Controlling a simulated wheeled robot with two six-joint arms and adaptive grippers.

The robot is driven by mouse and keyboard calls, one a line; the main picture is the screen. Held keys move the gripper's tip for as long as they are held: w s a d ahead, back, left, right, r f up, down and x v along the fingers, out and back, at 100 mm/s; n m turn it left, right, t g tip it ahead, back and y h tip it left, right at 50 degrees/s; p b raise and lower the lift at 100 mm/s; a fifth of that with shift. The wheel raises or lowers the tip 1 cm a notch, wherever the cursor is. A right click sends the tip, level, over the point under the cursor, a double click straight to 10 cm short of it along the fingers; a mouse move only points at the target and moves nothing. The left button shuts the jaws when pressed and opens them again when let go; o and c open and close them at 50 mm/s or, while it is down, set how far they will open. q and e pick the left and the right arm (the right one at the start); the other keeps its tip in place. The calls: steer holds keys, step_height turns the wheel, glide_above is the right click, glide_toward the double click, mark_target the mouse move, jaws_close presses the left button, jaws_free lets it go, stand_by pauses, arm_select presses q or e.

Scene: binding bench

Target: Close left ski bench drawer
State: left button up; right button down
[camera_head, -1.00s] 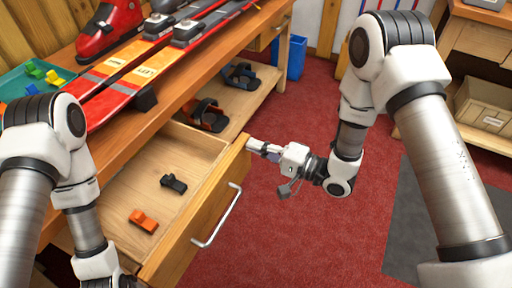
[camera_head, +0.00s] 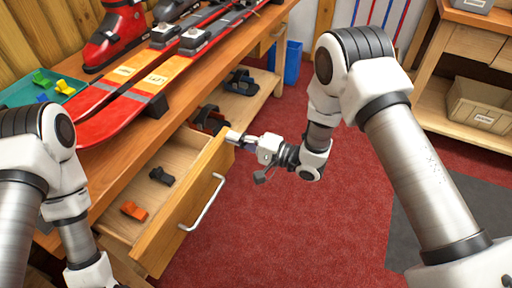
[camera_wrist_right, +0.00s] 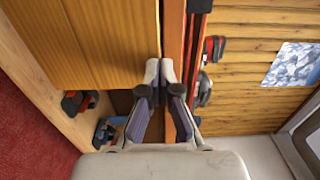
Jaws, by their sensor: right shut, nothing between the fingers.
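The left ski bench drawer (camera_head: 183,222) is partly open under the wooden bench top (camera_head: 185,92). Its front carries a silver bar handle (camera_head: 204,203). Inside lie an orange part (camera_head: 133,211) and a dark part (camera_head: 161,176). My right gripper (camera_head: 232,137) is shut and empty, its fingertips at the far upper corner of the drawer front; I cannot tell whether they touch. In the right wrist view its closed fingers (camera_wrist_right: 164,75) point at wood panels. My left arm comes in at the left, its gripper below the picture edge.
Red skis (camera_head: 120,105), a red boot (camera_head: 116,38) and a teal tray (camera_head: 40,88) rest on the bench. A blue bin (camera_head: 291,55) and a shelf with a box (camera_head: 480,105) stand farther back. Red floor (camera_head: 285,225) is free before the drawer.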

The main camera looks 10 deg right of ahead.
mark_target(209, 136)
steer(key=p+x, duration=0.1)
steer(key=x, duration=0.8)
steer(key=shift+w+f, duration=0.1)
steer(key=shift+d, duration=0.1)
